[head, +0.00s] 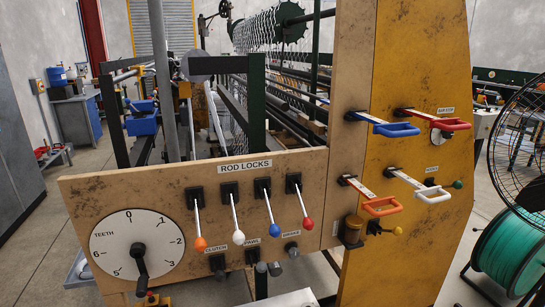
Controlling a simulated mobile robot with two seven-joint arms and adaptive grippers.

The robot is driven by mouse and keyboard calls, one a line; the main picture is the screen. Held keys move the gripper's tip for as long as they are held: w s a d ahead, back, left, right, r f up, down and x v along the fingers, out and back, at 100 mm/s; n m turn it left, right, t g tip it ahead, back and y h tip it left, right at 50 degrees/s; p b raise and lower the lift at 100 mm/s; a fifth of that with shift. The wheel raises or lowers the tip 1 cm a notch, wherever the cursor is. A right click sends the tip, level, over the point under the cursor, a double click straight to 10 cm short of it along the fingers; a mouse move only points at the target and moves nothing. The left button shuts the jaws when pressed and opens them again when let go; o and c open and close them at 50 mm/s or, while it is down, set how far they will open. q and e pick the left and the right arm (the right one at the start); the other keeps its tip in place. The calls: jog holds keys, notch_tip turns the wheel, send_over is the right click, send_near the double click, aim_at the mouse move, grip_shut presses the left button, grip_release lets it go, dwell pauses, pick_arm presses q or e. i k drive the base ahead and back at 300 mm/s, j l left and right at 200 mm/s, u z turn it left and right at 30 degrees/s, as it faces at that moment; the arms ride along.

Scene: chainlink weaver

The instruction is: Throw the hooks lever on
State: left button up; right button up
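The machine's control panel fills the middle and right of the head view. On its yellow upright are a blue loop handle (397,129), a red loop handle (449,124), an orange loop handle (382,207) and a white loop handle (432,194). Neither of my grippers is in view.
Ball-topped levers, orange, white, blue and red, hang under a "ROD LOCKS" label (245,166). Several short dark levers sit below them. A "TEETH" dial (120,238) is at left. A fan (525,150) and a green spool (505,250) stand at right. The floor at left is mostly clear.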

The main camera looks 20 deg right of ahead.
aim_at(458, 184)
jog(key=z, duration=1.75)
